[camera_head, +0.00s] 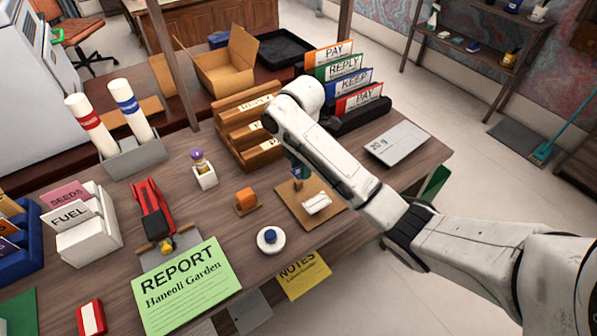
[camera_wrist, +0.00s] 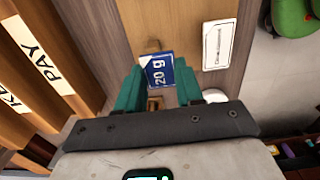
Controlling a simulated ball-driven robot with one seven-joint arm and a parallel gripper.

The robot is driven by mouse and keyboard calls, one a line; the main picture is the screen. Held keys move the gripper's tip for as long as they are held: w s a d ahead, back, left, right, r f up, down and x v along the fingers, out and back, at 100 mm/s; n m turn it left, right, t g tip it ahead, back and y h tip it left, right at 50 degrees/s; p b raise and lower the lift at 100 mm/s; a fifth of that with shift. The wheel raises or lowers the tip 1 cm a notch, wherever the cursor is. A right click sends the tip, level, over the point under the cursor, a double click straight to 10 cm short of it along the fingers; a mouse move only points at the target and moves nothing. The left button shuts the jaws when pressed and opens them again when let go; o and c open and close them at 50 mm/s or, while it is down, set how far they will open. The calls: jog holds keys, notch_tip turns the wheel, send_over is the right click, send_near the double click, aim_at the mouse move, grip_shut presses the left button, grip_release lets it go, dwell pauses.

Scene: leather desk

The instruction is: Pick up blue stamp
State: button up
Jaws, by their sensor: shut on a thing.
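In the head view the white arm partly hides my gripper (camera_head: 298,172), which points down at the back edge of a tan board (camera_head: 290,212). A white object (camera_head: 317,203) lies on that board. I cannot tell whether the stamp touches the board or hangs above it.
Wooden trays (camera_head: 240,135) and colored folders (camera_head: 355,85) stand behind my gripper. A pale card marked "20 g" (camera_head: 400,145) lies to the right. An orange stamp-like block (camera_head: 246,198) and a round blue-topped white object (camera_head: 270,240) are to the left.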

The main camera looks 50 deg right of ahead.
jog(key=s+a+r+p, duration=0.2)
jog(key=s+r+p, duration=0.6)
jog(key=s+p, duration=0.4)
jog(key=shift+s+r, duration=0.4)
